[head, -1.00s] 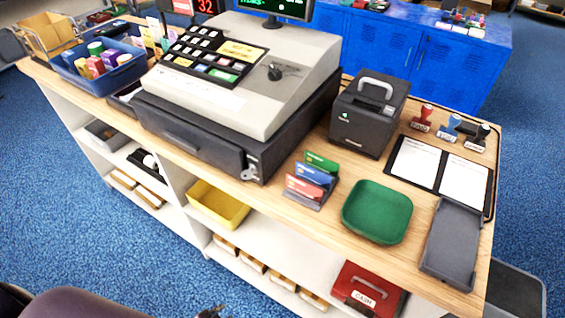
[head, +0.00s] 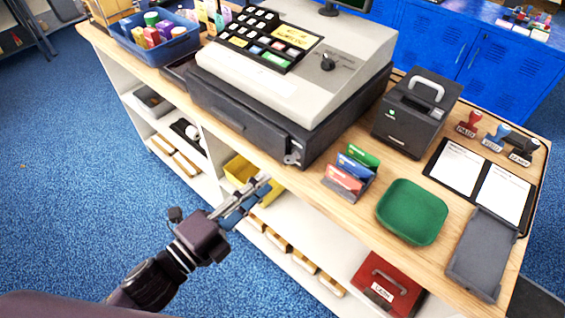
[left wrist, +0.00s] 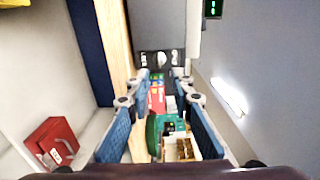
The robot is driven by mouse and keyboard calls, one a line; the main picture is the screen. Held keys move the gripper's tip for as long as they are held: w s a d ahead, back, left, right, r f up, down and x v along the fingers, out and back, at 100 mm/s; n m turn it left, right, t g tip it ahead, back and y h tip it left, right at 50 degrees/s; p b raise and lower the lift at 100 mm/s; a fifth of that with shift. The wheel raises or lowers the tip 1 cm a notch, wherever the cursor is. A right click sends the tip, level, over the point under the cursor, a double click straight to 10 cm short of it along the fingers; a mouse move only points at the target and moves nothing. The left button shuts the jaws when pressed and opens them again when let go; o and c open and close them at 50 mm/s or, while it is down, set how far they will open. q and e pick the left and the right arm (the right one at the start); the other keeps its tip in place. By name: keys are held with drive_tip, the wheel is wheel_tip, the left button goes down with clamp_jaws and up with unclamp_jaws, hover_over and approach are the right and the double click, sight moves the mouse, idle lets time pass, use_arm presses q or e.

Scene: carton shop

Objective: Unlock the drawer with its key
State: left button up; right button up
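The black cash drawer (head: 240,118) sits shut under the register, with a silver lock plate (head: 293,152) at its right front corner. In the left wrist view the lock plate (left wrist: 160,58) lies just beyond my fingertips, with a dark round spot in its middle. I cannot make out a separate key in either view. My left gripper (head: 258,188) is below and left of the lock, in front of the counter. In the left wrist view the left gripper (left wrist: 162,78) is open, its blue-padded fingers apart with nothing held between them. My right gripper is not in view.
A card holder (head: 350,172), a green tray (head: 411,211) and a black printer (head: 415,112) stand right of the register. Below are a yellow bin (head: 240,170) and a red cash box (head: 386,284). The counter's front edge runs close to my left gripper.

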sight(286, 162)
use_arm(q)
drive_tip(key=p+x, duration=0.1)
drive_tip(key=x, duration=0.5)
drive_tip(key=shift+w+p, duration=0.1)
drive_tip(key=shift+p, duration=0.3)
drive_tip(key=shift+w+d, duration=0.4)
drive_tip(key=shift+w, duration=0.1)
clamp_jaws()
drive_tip(key=shift+f, duration=0.1)
